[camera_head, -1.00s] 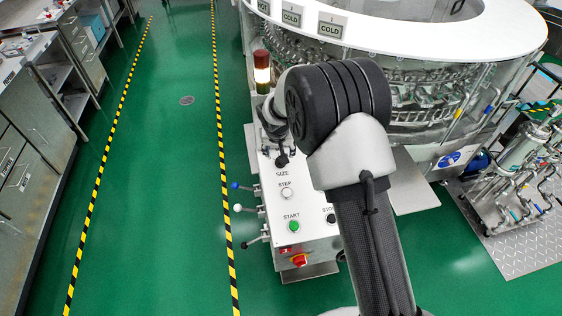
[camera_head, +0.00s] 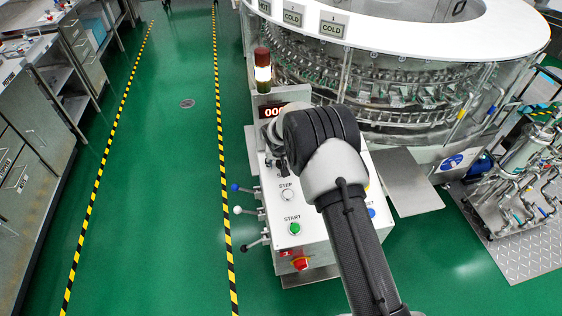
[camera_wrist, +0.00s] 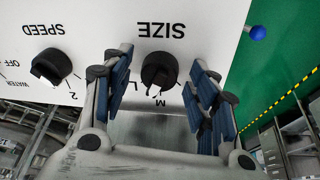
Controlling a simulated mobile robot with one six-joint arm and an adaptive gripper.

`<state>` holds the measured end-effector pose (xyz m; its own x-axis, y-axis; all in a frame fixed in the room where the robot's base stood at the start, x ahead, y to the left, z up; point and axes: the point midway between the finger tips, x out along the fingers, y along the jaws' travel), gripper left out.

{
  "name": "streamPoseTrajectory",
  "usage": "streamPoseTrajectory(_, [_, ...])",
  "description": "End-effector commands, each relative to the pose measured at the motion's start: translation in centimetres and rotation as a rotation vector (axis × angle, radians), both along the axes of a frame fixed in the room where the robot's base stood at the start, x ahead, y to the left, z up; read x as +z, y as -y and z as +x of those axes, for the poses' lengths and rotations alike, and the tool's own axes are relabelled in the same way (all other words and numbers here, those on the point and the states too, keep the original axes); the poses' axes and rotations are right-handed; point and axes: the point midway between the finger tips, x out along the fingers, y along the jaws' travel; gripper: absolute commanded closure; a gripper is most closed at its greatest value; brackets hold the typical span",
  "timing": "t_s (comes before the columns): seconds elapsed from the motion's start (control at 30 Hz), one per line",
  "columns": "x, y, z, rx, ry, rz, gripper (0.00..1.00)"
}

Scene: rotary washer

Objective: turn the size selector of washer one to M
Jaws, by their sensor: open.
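The size selector (camera_wrist: 160,70) is a round black knob below the upside-down word SIZE on a white panel in the wrist view. The letter M shows just below it, but I cannot tell for certain where its pointer stands. My gripper (camera_wrist: 161,62) is open, with one blue-padded finger on each side of the knob, and I see no contact.
The speed knob (camera_wrist: 51,66) is left of the size selector in the wrist view. A blue-tipped lever (camera_wrist: 257,33) stands at the panel's right edge. A START button (camera_head: 295,228), a STEP button (camera_head: 288,194) and a red emergency button (camera_head: 300,264) are on the box.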

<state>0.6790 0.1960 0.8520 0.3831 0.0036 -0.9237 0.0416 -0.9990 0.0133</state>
Motion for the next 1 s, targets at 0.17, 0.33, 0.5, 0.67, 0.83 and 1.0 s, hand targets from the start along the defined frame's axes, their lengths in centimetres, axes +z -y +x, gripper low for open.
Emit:
streamPoseTrajectory(0.17, [0.01, 0.00, -0.02, 0.000, 0.000, 0.000, 0.56])
streamPoseTrajectory(0.33, [0.01, -0.01, -0.02, 0.000, 0.000, 0.000, 0.67])
streamPoseTrajectory(0.5, [0.02, -0.01, -0.02, 0.000, 0.000, 0.000, 0.78])
streamPoseTrajectory(0.67, [0.02, -0.01, -0.02, 0.000, 0.000, 0.000, 0.89])
streamPoseTrajectory(0.83, [0.00, 0.02, -0.02, 0.023, 0.001, -0.006, 0.91])
streamPoseTrajectory(1.0, [-0.02, 0.07, -0.07, 0.157, 0.011, -0.041, 0.91])
